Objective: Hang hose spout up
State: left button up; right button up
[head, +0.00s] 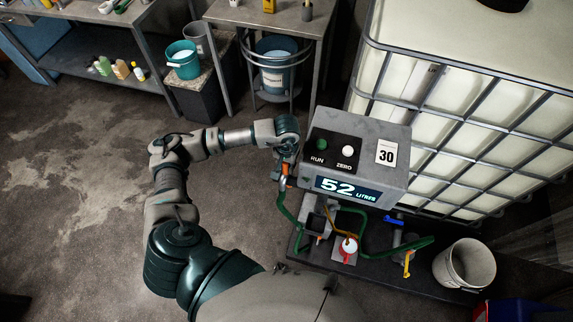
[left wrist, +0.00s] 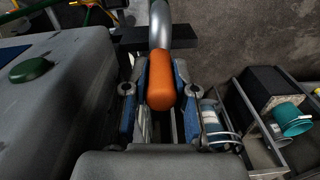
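The hose spout has an orange grip (left wrist: 161,82) and a bent grey metal pipe (left wrist: 160,22). In the left wrist view the grip lies between the blue pads of my left gripper (left wrist: 160,100), which look closed on it. In the head view my left gripper (head: 287,158) is at the left side of the dispenser column (head: 360,135), with the orange grip (head: 285,171) just below. A green hose (head: 287,207) hangs below the grip. A dark bracket (left wrist: 128,40) reaches toward the pipe; I cannot tell whether they touch. My right gripper is not in view.
The display reads 52 litres. A black platform (head: 350,268) below carries a small red-and-white container (head: 347,249), valves and a white bucket (head: 464,265). A caged tank (head: 460,110) stands behind at right. Open floor (head: 70,200) lies at left.

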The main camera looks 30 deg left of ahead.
pick_arm(q)
jog(key=o, duration=0.5)
jog(key=shift+c, duration=0.2)
jog(key=shift+a, duration=0.1)
notch_tip(320, 180, up, 12)
jog(key=shift+s+f, duration=0.1)
dwell(0.4)
